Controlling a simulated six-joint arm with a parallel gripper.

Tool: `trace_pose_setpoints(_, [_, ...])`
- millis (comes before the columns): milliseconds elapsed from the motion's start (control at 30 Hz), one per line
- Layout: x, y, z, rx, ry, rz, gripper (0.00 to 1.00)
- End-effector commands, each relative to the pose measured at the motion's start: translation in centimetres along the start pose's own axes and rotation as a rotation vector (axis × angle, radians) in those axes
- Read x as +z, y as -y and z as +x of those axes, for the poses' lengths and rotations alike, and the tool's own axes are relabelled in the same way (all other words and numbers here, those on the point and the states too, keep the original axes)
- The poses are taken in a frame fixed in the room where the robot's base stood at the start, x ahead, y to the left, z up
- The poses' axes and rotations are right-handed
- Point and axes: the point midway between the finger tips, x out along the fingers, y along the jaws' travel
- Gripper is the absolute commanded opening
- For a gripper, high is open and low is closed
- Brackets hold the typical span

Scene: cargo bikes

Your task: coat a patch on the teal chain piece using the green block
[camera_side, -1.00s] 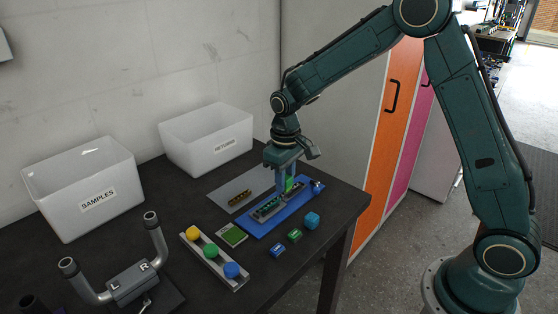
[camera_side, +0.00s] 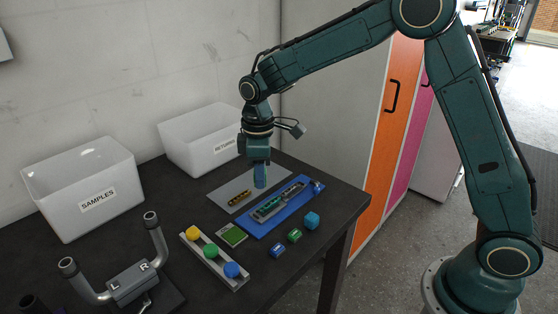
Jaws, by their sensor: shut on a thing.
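The teal chain piece (camera_side: 267,207) lies in a grey holder on the blue tray (camera_side: 256,231). My gripper (camera_side: 260,184) points down over the grey mat, to the upper left of the chain piece and apart from it. It is turned so that one finger faces the camera. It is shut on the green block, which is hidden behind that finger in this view. I cannot make out a coated patch on the chain piece at this size.
A brown-gold chain piece (camera_side: 239,198) lies on the grey mat (camera_side: 222,194). A green pad (camera_side: 232,235), a blue cube (camera_side: 312,221), two small blue and green pieces (camera_side: 277,250) and a rail with coloured knobs (camera_side: 216,262) sit nearby. White bins (camera_side: 85,190) stand behind.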

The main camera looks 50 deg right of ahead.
Motion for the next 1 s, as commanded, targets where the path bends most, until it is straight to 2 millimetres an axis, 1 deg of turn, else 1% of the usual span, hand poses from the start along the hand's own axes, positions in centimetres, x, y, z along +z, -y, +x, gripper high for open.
trace_pose_setpoints(167, [0.0,0.0,1.1,-0.002,0.003,0.002,0.08])
trace_pose_setpoints(567, [0.1,0.0,4.8,-0.002,0.003,0.003,0.08])
trace_pose_setpoints(767, [0.1,0.0,6.6,-0.002,0.002,0.003,0.08])
trace_pose_setpoints(867, [0.1,0.0,7.9,-0.002,0.003,0.003,0.08])
trace_pose_setpoints(1000, [1.0,-1.0,7.9,-0.001,0.001,0.006,0.08])
